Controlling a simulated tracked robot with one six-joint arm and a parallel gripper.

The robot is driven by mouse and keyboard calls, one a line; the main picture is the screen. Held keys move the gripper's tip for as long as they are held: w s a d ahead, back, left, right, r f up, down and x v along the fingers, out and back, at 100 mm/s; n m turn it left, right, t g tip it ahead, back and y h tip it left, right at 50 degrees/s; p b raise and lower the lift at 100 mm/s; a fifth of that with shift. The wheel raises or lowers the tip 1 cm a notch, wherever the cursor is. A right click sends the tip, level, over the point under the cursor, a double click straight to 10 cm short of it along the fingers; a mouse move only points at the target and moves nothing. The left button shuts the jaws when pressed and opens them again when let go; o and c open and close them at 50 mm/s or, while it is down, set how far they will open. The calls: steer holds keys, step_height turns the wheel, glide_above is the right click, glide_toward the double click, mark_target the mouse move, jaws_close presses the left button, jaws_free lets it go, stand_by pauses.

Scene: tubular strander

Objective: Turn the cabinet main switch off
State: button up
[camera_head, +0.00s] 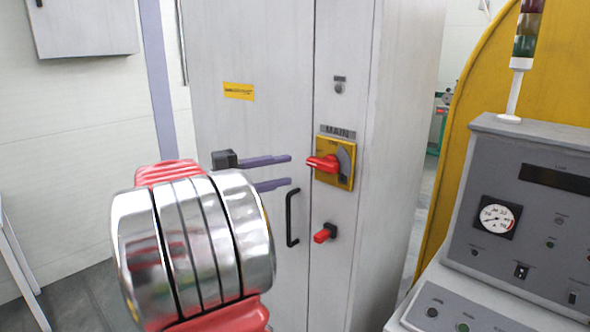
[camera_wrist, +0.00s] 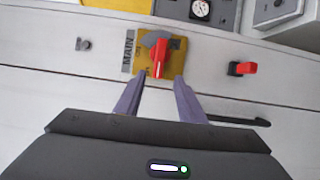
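The MAIN switch on the grey cabinet has a red handle (camera_head: 322,163) on a yellow plate (camera_head: 335,177). The handle lies about level and points left toward my gripper. In the wrist view the red handle (camera_wrist: 160,57) lines up with the space between my fingertips. My gripper (camera_head: 291,170) has two purple-grey fingers, one above the other, held apart and empty. Its fingertips are left of the handle, and I see no contact. In the wrist view the gripper (camera_wrist: 160,78) shows the same open gap.
Below the main switch is a smaller red switch (camera_head: 325,233). A black door handle (camera_head: 292,217) stands left of it, under my fingers. A control console (camera_head: 520,215) with a gauge stands at the right, before a yellow guard (camera_head: 478,95).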

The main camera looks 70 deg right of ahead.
steer(key=shift+v, duration=2.8)
